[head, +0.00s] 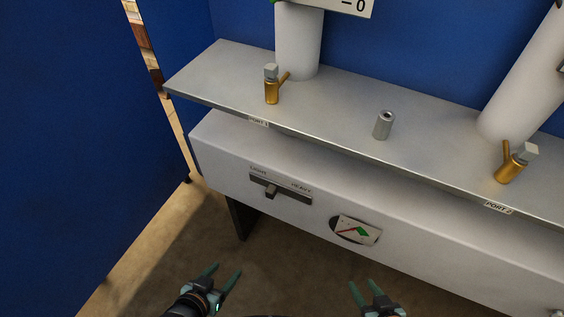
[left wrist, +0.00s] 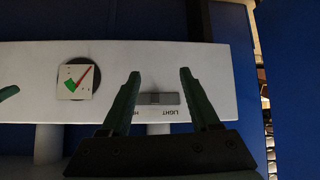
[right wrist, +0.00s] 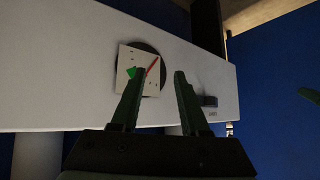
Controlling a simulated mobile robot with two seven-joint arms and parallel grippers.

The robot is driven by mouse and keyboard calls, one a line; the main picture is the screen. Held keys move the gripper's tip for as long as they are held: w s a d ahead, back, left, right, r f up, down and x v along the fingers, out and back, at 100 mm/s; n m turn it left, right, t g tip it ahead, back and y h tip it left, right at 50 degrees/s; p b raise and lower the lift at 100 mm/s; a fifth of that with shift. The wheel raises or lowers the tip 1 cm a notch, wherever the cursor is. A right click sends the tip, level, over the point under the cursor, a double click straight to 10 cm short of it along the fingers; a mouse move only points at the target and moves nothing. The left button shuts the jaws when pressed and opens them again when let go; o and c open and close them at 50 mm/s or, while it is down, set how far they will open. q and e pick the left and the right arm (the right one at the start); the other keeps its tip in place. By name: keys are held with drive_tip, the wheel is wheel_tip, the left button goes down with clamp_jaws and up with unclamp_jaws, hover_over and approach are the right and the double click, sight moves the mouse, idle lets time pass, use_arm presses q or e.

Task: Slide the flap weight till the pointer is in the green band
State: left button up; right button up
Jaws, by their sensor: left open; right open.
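The flap weight slider has a small grey knob (head: 271,191) in a dark slot (head: 291,192) on the white box front. The knob is near the LIGHT end, left of HEAVY. The round gauge (head: 375,238) has a white card, a green band and a red pointer; the pointer lies outside the green band. My left gripper (head: 223,271) is open and empty, in front of and below the slider. In the left wrist view the slot (left wrist: 170,99) shows between its fingers. My right gripper (head: 367,284) is open and empty below the gauge; one finger partly covers the gauge card (right wrist: 124,62) in the right wrist view.
A metal shelf (head: 340,101) juts out above the box. It carries brass valves (head: 271,90) (head: 511,168), a small grey cylinder (head: 383,125) and white columns (head: 299,42). A blue wall (head: 70,130) stands at left. The space before the box front is free.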

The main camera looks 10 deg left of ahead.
drive_tip(key=shift+w, duration=0.1)
drive_tip(key=w+a+r+n+t+y+b, duration=0.3)
drive_tip(key=w+t+b, duration=0.55)
drive_tip(key=b, duration=1.35)
use_arm(q)
drive_tip(key=m+t+h+b, duration=0.15)
drive_tip(key=t+h, duration=0.25)
drive_tip(key=t, duration=0.4)
approach(269, 196)
drive_tip(key=shift+m, duration=0.25)
drive_tip(key=b+x, duration=0.1)
drive_tip(key=x, duration=0.7)
drive_tip(key=shift+w+r+b, duration=0.1)
drive_tip(key=shift+w+b, duration=0.15)
drive_tip(key=shift+b, duration=0.05)
drive_tip(key=shift+w+d, duration=0.2)
drive_tip(key=shift+w, duration=0.25)
use_arm(e)
wheel_tip(269, 196, up, 14)
drive_tip(key=s+n+t+y, duration=0.3)
drive_tip(key=n+t+y, duration=0.1)
drive_tip(key=y, duration=0.1)
drive_tip(key=shift+a+n+y, duration=0.3)
use_arm(q)
drive_tip(key=shift+c, duration=0.4)
use_arm(e)
drive_tip(key=shift+t, duration=0.25)
use_arm(q)
clamp_jaws()
